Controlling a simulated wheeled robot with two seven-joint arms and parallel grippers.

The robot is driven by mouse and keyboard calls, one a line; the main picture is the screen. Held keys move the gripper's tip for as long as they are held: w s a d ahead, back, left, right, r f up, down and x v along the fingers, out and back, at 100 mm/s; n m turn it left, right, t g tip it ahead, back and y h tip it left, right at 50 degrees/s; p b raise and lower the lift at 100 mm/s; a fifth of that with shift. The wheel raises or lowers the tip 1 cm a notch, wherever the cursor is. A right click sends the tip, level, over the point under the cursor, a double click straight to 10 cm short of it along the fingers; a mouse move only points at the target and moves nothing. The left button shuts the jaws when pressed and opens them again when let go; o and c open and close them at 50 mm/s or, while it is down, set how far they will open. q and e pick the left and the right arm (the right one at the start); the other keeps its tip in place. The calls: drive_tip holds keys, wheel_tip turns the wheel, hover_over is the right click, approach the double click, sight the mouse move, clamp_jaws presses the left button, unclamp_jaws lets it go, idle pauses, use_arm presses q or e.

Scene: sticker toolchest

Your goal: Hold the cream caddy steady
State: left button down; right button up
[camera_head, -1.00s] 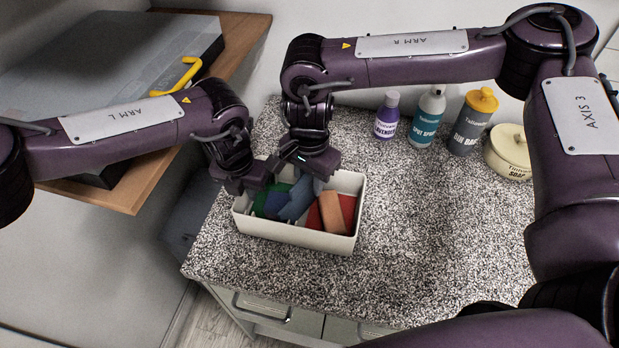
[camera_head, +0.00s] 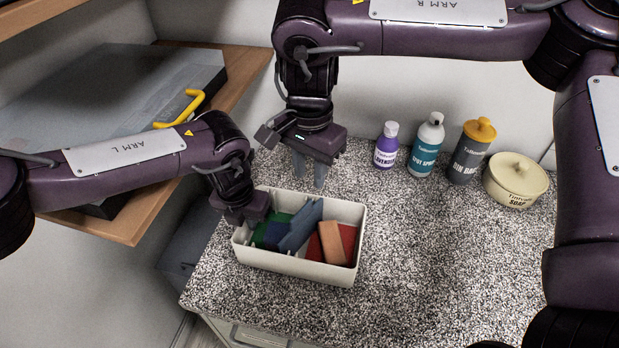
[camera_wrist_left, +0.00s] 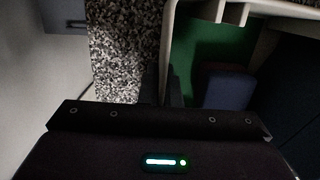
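The cream caddy (camera_head: 300,266) stands upright on the speckled counter and holds several coloured blocks or cloths. My left gripper (camera_head: 240,222) is at the caddy's left end. In the left wrist view my left gripper (camera_wrist_left: 161,88) has its two fingers close together, one on each side of the caddy wall (camera_wrist_left: 169,45), so it looks shut on that wall. The fingertips are mostly hidden in the head view. My right gripper (camera_head: 309,172) hangs above the caddy's back edge, its fingers apart and nothing between them.
Inside the caddy are a green piece (camera_head: 272,226), a blue-grey piece (camera_head: 301,224) and an orange piece (camera_head: 331,242). A purple bottle (camera_head: 387,148), spray can (camera_head: 426,147), grey bottle (camera_head: 467,155) and soap pot (camera_head: 514,185) stand at the back right. The counter's right side is clear.

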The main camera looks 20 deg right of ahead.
use_arm(q)
drive_tip(key=c, duration=2.1)
unclamp_jaws()
drive_tip(key=o, duration=0.5)
drive_tip(key=shift+o, duration=0.2)
drive_tip(key=shift+r, duration=0.15)
drive_tip(key=r, duration=0.7)
drive_tip(key=s+r, duration=0.1)
drive_tip(key=r, duration=0.3)
drive_tip(key=shift+s+a+r, duration=0.1)
drive_tip(key=shift+a+r, duration=0.25)
